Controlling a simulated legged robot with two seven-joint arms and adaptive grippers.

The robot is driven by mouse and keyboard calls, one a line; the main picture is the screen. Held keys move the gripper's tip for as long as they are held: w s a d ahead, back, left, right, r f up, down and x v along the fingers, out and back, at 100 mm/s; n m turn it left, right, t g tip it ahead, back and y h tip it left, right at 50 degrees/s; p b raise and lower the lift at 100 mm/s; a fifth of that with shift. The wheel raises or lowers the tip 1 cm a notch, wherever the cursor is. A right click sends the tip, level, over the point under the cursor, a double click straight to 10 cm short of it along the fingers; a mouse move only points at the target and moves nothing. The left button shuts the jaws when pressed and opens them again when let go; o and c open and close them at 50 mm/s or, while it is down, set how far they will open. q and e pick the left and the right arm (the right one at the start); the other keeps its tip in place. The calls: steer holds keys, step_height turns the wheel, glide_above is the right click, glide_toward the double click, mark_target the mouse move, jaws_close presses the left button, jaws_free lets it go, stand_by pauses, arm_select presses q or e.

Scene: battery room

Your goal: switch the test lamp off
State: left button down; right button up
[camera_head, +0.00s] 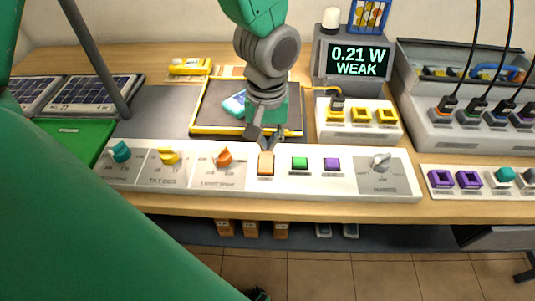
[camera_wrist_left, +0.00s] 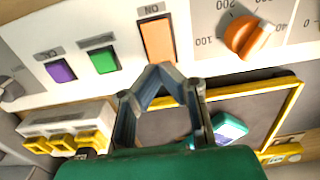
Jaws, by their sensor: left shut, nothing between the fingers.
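An orange rocker switch (camera_head: 266,163) sits on the long white control panel (camera_head: 340,186). It also shows in the left wrist view (camera_wrist_left: 157,40), with an "ON" label beside it. My left gripper (camera_head: 264,146) points down at the switch's far edge, shut and empty. In the left wrist view its fingertips (camera_wrist_left: 164,70) meet just beside the switch; whether they touch it I cannot tell. A green button (camera_head: 300,163) and a purple button (camera_head: 332,164) sit to the right. I cannot tell for certain which thing is the test lamp. My right gripper is not in view.
An orange knob (camera_head: 223,157) is left of the switch; a grey knob (camera_head: 381,162) is farther right. Behind stands a display (camera_head: 357,61) reading "0.21 W WEAK". A yellow-framed dark tray (camera_head: 213,105) holds a teal-and-white item. Cabled sockets fill the right side.

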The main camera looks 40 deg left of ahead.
mark_target(266, 155)
arm_select(q)
steer(key=shift+a+f, duration=0.15)
steer(key=shift+f, duration=0.25)
steer(key=shift+f+b, duration=0.7)
steer(key=shift+f, duration=0.35)
stand_by(0.5)
step_height(266, 155, up, 7)
steer(key=p, duration=0.7)
steer(key=shift+p, duration=0.4)
